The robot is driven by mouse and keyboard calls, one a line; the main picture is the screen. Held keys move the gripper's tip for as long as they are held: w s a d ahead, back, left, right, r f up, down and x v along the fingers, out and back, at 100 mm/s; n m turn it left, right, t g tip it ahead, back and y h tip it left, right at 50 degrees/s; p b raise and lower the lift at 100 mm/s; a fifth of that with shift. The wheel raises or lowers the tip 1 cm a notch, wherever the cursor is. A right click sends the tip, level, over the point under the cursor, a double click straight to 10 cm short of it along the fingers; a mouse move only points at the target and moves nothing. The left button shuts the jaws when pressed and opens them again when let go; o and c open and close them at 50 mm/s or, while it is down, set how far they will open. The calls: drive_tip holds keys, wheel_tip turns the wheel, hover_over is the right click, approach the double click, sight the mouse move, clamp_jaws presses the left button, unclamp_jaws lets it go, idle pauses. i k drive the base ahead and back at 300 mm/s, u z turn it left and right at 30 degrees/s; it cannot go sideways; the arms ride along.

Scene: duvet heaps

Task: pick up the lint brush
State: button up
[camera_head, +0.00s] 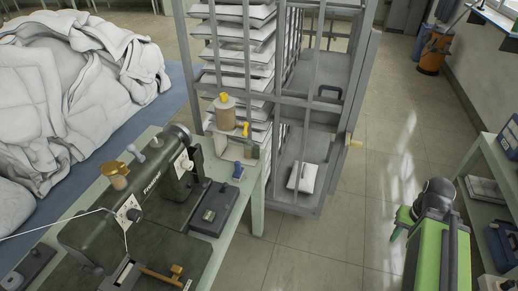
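I cannot make out a lint brush for certain. At the end of the sewing table (256,190) stand a beige thread cone (225,112) with a yellow top, and a small blue object (238,170) too small to name. A brown bar with a brass-coloured knob (160,275) lies by the front of the sewing machine (150,195). My gripper is not in view.
A grey metal cage rack (318,150) holds stacked white folded linen (235,50). White duvets (70,90) heap at left. At lower right are a green-and-black object (432,250) and a shelf (490,150). Tiled floor (375,150) is clear between them.

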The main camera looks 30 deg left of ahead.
sight(238, 173)
drive_tip(key=i, duration=0.8)
drive_tip(key=u, duration=0.75)
drive_tip(key=k, duration=0.15)
drive_tip(key=u, duration=3.2)
drive_tip(key=k, duration=0.9)
drive_tip(key=z, duration=0.15)
drive_tip(key=i, duration=1.15)
